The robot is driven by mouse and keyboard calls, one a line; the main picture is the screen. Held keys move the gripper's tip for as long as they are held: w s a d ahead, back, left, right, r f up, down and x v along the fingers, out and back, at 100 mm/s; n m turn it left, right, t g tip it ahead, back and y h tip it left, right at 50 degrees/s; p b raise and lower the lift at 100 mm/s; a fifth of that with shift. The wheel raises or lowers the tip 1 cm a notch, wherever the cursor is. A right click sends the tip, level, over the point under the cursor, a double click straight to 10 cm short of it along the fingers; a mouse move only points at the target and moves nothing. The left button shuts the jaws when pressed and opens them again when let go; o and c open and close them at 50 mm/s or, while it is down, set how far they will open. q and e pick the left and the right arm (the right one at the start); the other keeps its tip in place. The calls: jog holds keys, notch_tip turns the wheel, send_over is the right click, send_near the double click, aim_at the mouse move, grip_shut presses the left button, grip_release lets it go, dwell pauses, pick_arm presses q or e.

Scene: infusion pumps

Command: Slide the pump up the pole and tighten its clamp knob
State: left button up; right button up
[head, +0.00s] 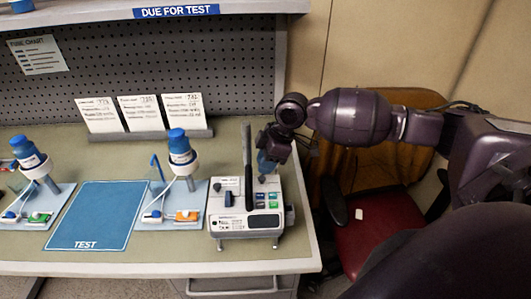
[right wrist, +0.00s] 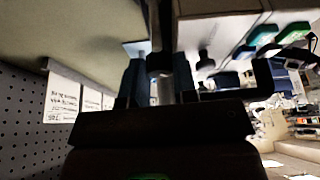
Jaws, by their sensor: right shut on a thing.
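A white boxy unit (head: 247,222) with a display, a dark knob and coloured keys stands at the bench's right end. A dark upright bar (head: 247,155) rises at its back; I cannot tell whether it is a pole. My right gripper (head: 266,168) reaches down from the right to the unit's back right. In the right wrist view its fingers (right wrist: 158,85) are shut on a pale stem-like part (right wrist: 163,92) with a dark end. The unit's pale body (right wrist: 215,8) is beside the fingers there. I cannot make out a clamp knob on a pole. My left gripper is not in view.
A blue TEST mat (head: 95,215) lies bare at the left. Blue-capped bottles (head: 180,150) (head: 27,152) stand on pale blue boards on either side of it. Cards (head: 142,112) stand behind. A red chair (head: 375,225) is beyond the bench's right edge.

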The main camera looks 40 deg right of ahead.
jog(key=shift+s+m+t+p, duration=0.1)
jog(key=shift+m+t+p, duration=0.25)
jog(key=shift+m, duration=0.55)
jog(key=shift+a+m+t+h, duration=0.15)
jog(key=shift+m+t+h, duration=0.45)
jog(key=shift+m, duration=1.2)
jog(key=o, duration=0.7)
jog(key=shift+c, duration=0.2)
jog(key=shift+r, duration=0.1)
jog(key=v, duration=1)
jog(key=shift+r+b, duration=0.3)
jog(key=shift+r, duration=0.05)
jog(key=shift+s, duration=0.1)
